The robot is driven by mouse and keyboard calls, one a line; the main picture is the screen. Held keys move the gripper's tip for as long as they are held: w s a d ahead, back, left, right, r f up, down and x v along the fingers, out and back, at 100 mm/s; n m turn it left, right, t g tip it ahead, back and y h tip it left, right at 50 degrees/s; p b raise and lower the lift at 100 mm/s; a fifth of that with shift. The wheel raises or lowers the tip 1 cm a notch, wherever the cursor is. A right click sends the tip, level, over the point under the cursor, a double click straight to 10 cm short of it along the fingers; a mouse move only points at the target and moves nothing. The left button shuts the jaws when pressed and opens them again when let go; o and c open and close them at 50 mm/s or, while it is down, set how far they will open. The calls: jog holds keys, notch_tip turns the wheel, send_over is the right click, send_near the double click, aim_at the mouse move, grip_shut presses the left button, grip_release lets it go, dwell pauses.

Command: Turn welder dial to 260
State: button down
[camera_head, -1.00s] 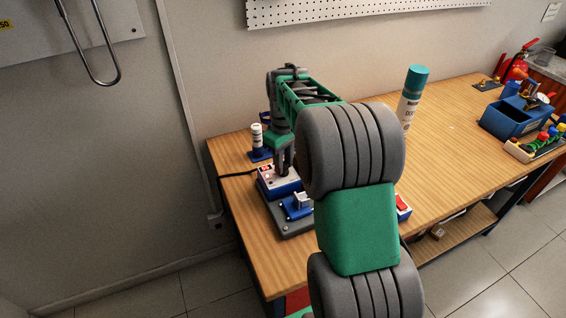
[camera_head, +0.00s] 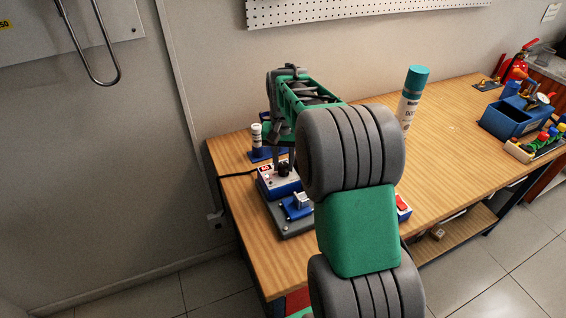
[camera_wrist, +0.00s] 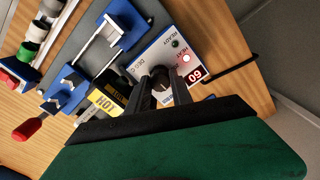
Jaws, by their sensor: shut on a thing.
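The display's digits look like 60 but are small and tilted. The round dial (camera_wrist: 160,77) sits between the fingertips of my gripper (camera_wrist: 161,84), which is shut on it. The dial's scale is mostly hidden by the fingers.
A grey base with blue clamps (camera_wrist: 68,88) and a yellow HOT label (camera_wrist: 103,100) adjoins the welder. A teal-capped canister (camera_head: 411,100) stands on the bench to the right, with a blue bin (camera_head: 508,121) farther right. A black cable (camera_wrist: 233,68) leaves the welder.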

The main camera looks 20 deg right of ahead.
aim_at(284, 165)
jog(key=shift+m, duration=0.7)
jog(key=c, duration=1.2)
grip_release()
jog(key=shift+o, duration=0.2)
notch_tip(284, 165, up, 8)
jog(key=shift+f+b, duration=0.1)
jog(key=shift+b, duration=0.45)
